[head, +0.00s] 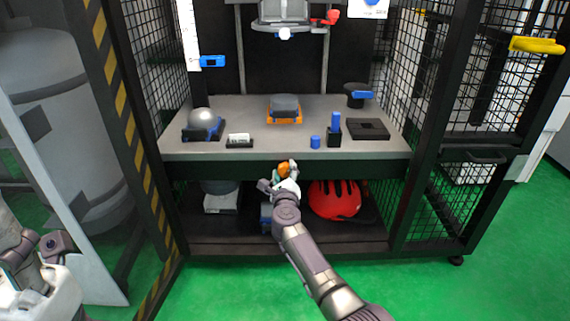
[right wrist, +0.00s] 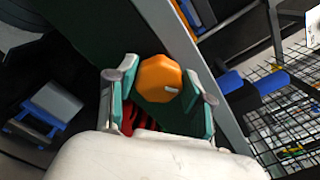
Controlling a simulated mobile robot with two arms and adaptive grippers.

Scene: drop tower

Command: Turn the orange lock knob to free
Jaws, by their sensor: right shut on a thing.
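The orange lock knob (head: 284,169) sits at the front edge of the bench, near its middle. In the right wrist view the knob (right wrist: 160,79) is a faceted orange piece with a short white mark on its face, toward its right side. My right gripper (head: 283,175) is at the knob, and its teal-padded fingers (right wrist: 160,92) stand on both sides of it, shut on it. The gripper hides part of the knob in the head view. Part of my left arm shows at the lower left, but its fingers do not show.
The bench (head: 265,155) holds a silver ball (head: 201,116), a grey block on an orange base (head: 285,107) and blue and black items. A red helmet (head: 335,199) lies on the shelf below, right of my forearm. Mesh walls stand on both sides.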

